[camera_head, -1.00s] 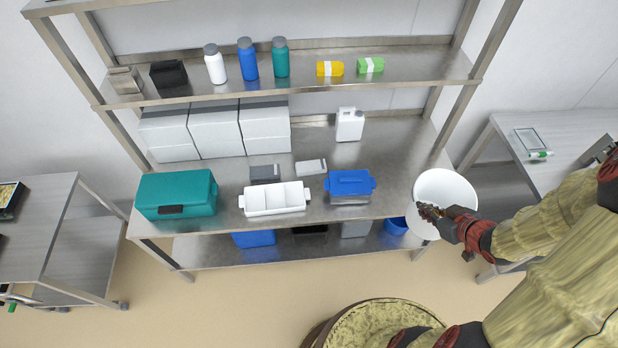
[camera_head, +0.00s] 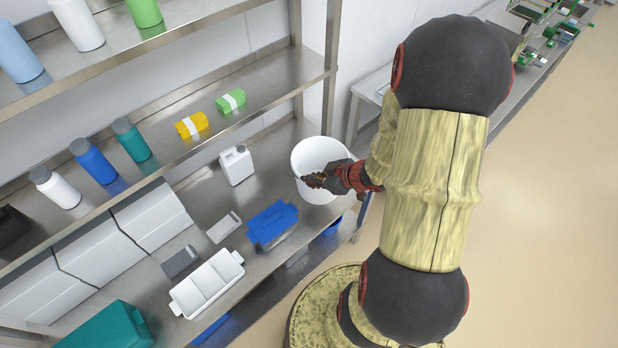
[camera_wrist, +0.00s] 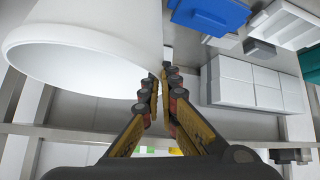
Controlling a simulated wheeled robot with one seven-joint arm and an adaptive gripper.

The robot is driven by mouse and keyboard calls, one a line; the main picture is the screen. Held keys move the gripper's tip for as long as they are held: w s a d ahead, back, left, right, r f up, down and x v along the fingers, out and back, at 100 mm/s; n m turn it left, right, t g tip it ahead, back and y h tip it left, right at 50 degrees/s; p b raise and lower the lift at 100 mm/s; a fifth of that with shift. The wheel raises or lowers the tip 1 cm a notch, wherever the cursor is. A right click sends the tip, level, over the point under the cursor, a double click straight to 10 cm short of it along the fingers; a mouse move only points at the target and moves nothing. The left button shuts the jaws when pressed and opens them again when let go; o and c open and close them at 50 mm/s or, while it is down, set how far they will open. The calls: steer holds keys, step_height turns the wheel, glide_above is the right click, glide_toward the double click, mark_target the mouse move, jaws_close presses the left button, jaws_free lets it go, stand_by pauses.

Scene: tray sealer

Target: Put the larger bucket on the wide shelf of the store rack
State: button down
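The larger bucket, a white one (camera_head: 312,150), is at the right end of the rack's wide middle shelf (camera_head: 195,200), right of the blue-lidded box. Its mouth faces up in the head view; I cannot tell whether its base touches the shelf. My gripper (camera_head: 318,180) is at the bucket's front right rim. In the wrist view the bucket (camera_wrist: 90,45) fills the upper left, and my gripper's fingers (camera_wrist: 163,88) are close together with its wall edge between them. A smaller blue bucket (camera_head: 333,228) is on the lower shelf.
A white jug (camera_head: 237,165), a blue-lidded box (camera_head: 272,222) and a white divided tray (camera_head: 207,283) stand left of the bucket. A rack post (camera_head: 331,70) rises behind it. The upper shelf (camera_head: 270,75) holds bottles and green and yellow packs.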

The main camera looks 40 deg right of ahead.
steer(key=w+d+f, duration=0.2)
steer(key=d, duration=0.1)
steer(key=w+d+f+b, duration=0.1)
steer(key=d+f, duration=0.2)
steer(key=d, duration=0.1)
steer(key=w+d+f+b, duration=0.1)
steer(key=w+d+f, duration=0.1)
steer(key=d+f, duration=0.1)
steer(key=shift+w+d+f, duration=0.2)
steer(key=shift+w+f, duration=0.05)
steer(key=shift+w, duration=0.1)
steer(key=shift+w+d+f+b, duration=0.15)
steer(key=shift+f+b, duration=0.35)
steer(key=shift+f, duration=0.5)
steer(key=shift+w+d+f+b, duration=0.15)
steer(key=shift+f+b, duration=0.3)
steer(key=shift+f, duration=0.5)
steer(key=shift+s, duration=0.1)
steer(key=shift+f, duration=0.2)
steer(key=c, duration=2)
jaws_free()
steer(key=shift+c, duration=0.2)
